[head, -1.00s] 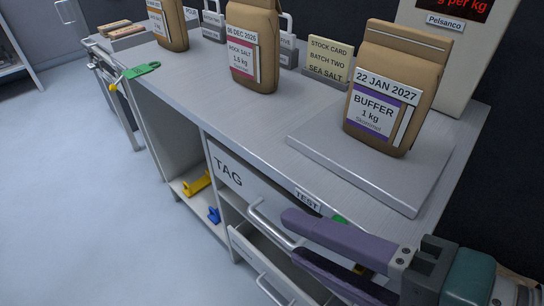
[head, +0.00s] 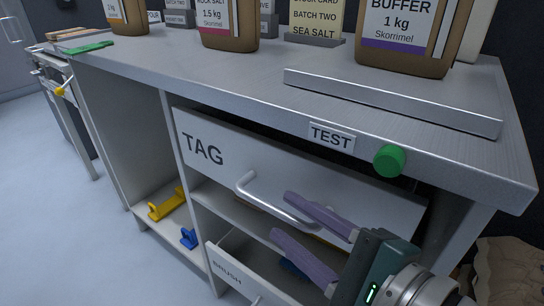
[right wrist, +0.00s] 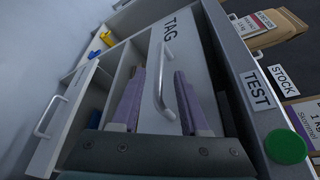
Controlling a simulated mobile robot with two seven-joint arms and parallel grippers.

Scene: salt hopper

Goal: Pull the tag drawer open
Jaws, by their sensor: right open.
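The tag drawer (head: 215,150) has a white front marked TAG under the counter, with a dark gap along its top edge. I cannot tell how far out it stands. Its silver bar handle (head: 268,202) also shows in the right wrist view (right wrist: 159,85). My right gripper (head: 281,215) is open, with purple fingers pointing at the drawer front. In the right wrist view its fingers (right wrist: 160,78) lie on either side of the handle. The upper finger hides part of the handle in the head view. I cannot tell whether they touch. My left gripper is not in view.
Below, a drawer marked BRUSH (head: 228,272) stands partly open. A green button (head: 389,160) and a TEST label (head: 331,137) are on the counter edge. A metal plate (head: 400,98) with a BUFFER bag (head: 405,35) lies above. Yellow (head: 167,204) and blue (head: 188,237) items sit on the left shelf.

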